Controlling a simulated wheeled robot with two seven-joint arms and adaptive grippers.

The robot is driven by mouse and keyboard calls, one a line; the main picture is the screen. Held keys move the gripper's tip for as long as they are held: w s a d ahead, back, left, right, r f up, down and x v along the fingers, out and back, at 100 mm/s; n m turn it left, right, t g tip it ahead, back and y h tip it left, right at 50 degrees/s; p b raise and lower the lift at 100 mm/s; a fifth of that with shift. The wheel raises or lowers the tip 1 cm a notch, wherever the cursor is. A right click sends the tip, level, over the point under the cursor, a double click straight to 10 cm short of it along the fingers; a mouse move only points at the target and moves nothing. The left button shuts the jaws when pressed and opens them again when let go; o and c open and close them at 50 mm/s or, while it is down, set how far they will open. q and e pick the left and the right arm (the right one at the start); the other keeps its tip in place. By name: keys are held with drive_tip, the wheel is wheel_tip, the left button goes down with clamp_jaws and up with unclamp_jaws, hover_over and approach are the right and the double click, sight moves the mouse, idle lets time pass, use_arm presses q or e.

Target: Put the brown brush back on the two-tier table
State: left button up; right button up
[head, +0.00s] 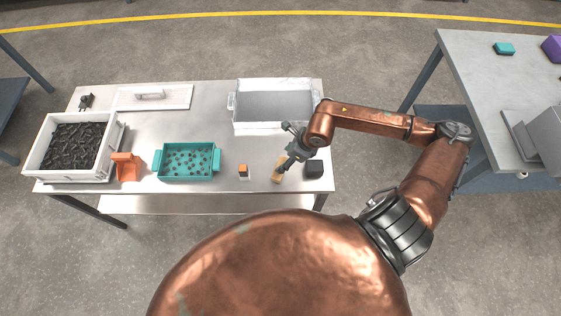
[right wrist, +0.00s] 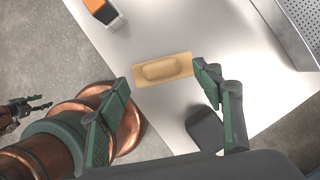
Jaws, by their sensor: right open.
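The brown brush (head: 278,172), a tan oblong block with a rounded raised grip, lies on the near right part of the steel table (head: 225,190). This table has a lower shelf (head: 150,204). My right gripper (head: 287,157) is open just above the brush. In the right wrist view the brush (right wrist: 162,69) lies between and slightly beyond the two spread fingers of the right gripper (right wrist: 163,88); nothing is held. My left gripper (right wrist: 38,104) shows small at the left edge of the right wrist view; its opening is unclear. It is out of the head view.
A black block (head: 314,168) stands close right of the brush, an orange-topped block (head: 243,171) left. A teal basket (head: 187,178), grey-white tub (head: 274,126) and white crate (head: 35,162) share the table. Another table (head: 465,75) with a lower shelf (head: 435,118) stands right.

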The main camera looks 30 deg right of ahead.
drive_tip(key=v, duration=0.5)
drive_tip(key=shift+s+r, duration=0.1)
drive_tip(key=shift+r, duration=0.1)
idle(0.4)
